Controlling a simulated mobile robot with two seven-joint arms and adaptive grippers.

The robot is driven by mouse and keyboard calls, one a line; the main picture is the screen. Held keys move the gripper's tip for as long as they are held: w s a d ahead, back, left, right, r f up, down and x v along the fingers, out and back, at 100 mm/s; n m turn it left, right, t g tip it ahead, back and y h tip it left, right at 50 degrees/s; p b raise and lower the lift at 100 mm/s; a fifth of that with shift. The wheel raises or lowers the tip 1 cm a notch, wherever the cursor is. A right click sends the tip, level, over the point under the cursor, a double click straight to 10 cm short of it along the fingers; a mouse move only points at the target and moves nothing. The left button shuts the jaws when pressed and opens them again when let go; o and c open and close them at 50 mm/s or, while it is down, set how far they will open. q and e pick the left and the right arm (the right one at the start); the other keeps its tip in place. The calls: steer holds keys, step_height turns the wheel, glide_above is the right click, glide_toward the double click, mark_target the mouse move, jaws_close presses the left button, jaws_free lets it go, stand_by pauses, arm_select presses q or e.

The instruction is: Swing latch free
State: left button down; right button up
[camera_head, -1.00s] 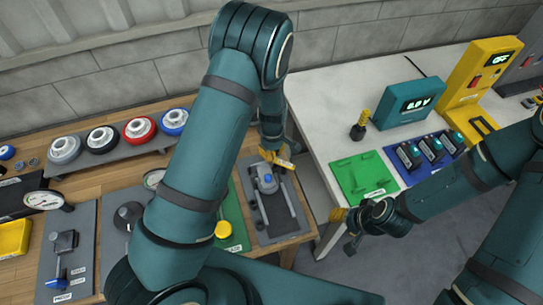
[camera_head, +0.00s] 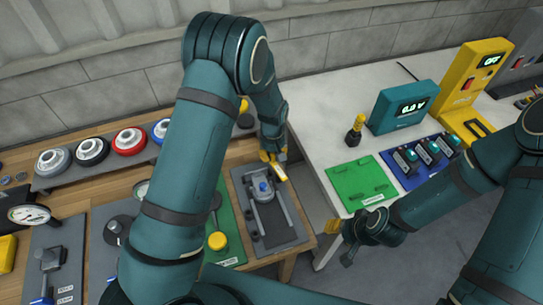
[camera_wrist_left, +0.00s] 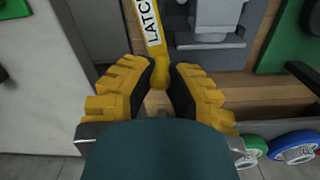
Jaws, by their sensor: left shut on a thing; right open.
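The latch (camera_wrist_left: 153,28) is a yellow bar with a "LATCH" label and a round yellow knob (camera_wrist_left: 158,75) at its near end. My left gripper (camera_wrist_left: 158,82) has its yellow fingers on both sides of the knob, holding it. In the head view the left gripper (camera_head: 272,158) is at the back edge of a dark grey plate (camera_head: 282,236), where a grey clamp-like fixture (camera_head: 262,190) sits. The latch (camera_head: 281,172) slants beside that fixture; its pivot is unclear. My right gripper (camera_head: 340,243) is open and empty, low in front of the white table.
The white table (camera_head: 335,145) carries a green plate (camera_head: 360,182), a blue mat with several dark modules, and a teal meter (camera_head: 403,106). Left are a green board with a yellow knob (camera_head: 217,241), gauges, and a rack of coloured rings. A gap separates the two tables.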

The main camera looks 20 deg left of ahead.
mark_target(273, 155)
stand_by(0.4)
arm_select(q)
steer(key=c, duration=0.9)
jaws_free()
steer(key=shift+r, duration=0.1)
step_height(273, 155, up, 12)
steer(key=shift+f, duration=0.1)
